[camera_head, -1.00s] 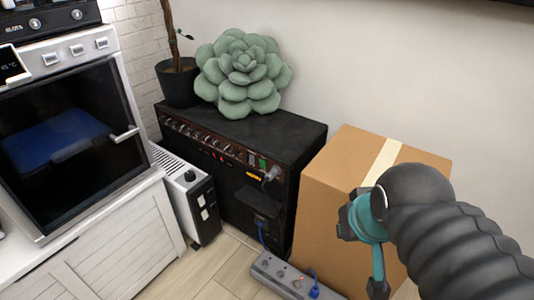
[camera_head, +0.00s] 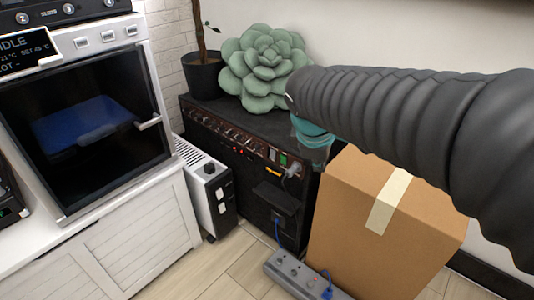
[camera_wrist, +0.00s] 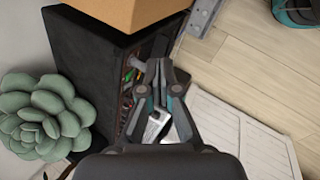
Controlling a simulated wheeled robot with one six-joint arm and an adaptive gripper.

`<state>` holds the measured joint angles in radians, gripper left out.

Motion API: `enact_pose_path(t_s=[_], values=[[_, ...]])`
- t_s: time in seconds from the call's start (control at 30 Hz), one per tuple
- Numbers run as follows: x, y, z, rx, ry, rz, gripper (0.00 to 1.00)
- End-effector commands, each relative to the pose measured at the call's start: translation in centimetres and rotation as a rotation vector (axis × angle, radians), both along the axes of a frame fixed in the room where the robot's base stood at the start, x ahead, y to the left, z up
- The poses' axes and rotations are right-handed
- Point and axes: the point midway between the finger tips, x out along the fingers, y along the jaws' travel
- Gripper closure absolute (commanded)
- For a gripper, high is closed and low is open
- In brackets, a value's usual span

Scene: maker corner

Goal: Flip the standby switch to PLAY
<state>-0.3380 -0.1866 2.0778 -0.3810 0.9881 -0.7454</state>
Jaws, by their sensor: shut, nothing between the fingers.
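The black amplifier (camera_head: 245,180) stands against the wall, with a row of knobs (camera_head: 218,132) and small red lights along its front panel. A green-lit switch (camera_head: 283,159) sits near the panel's right end. I cannot read the switch labels or tell the standby switch's position. My gripper (camera_head: 308,150) is over the amplifier's right end, mostly hidden by my arm. In the wrist view my gripper (camera_wrist: 160,66) is shut and empty, its tips over the edge of the amplifier (camera_wrist: 85,60) beside the panel. I cannot tell whether they touch it.
A cardboard box (camera_head: 350,215) stands right of the amplifier, under my arm. A green succulent cushion (camera_head: 262,68) and a plant pot (camera_head: 203,75) are on top. A white heater (camera_head: 208,185) stands left, a power strip (camera_head: 300,275) in front. The oven (camera_head: 85,120) is far left.

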Motion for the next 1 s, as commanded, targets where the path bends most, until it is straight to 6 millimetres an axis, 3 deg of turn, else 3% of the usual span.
enact_pose_path(t_s=[0.03,0.2,0.5,0.7,1.0], values=[[1.7,1.7,-0.8,-0.062,0.025,0.102,1.00],[6.6,6.8,-2.6,-0.278,0.096,0.438,1.00],[12.1,15.9,-6.6,-0.602,0.200,0.905,1.00],[13.1,18.4,-7.9,-0.692,0.229,1.025,1.00],[13.2,18.6,-7.9,-0.702,0.231,1.037,1.00]])
